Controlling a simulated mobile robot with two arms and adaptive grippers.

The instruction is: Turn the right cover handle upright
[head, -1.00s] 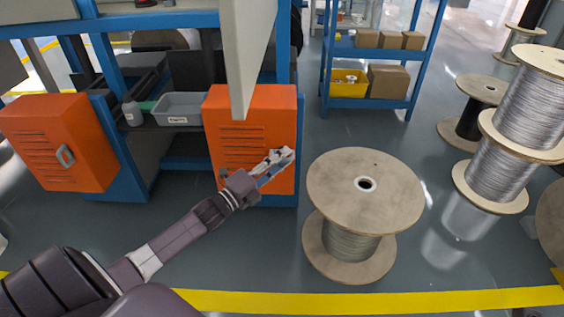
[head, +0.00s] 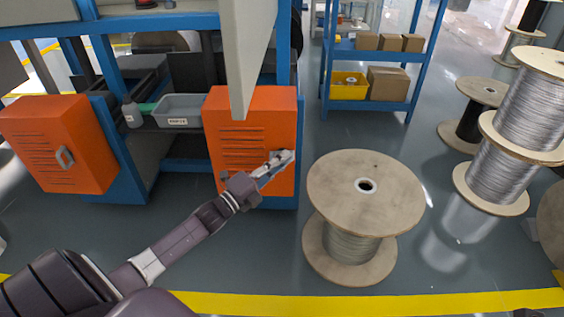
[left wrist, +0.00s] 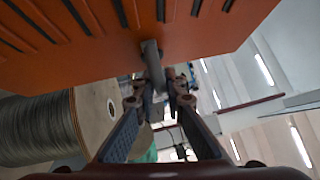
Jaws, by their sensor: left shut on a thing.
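The right orange cover (head: 225,122) is a slotted box door on the blue machine frame. Its grey handle (left wrist: 151,62) sticks out from the orange face in the left wrist view, between my fingertips. My left gripper (head: 286,158) is at the right part of this cover and is shut on the handle; its fingers (left wrist: 158,88) show on both sides of it. In the head view the gripper mostly hides the handle, so its exact angle is hard to tell. The left orange cover (head: 45,130) has its own grey handle (head: 65,158), tilted. My right gripper is out of view.
A large cable spool (head: 340,185) stands just right of the cover, close to my gripper. A grey panel (head: 246,50) hangs in front of the cover's top. A grey bin (head: 178,110) sits between the covers. Floor is clear before the yellow line (head: 400,301).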

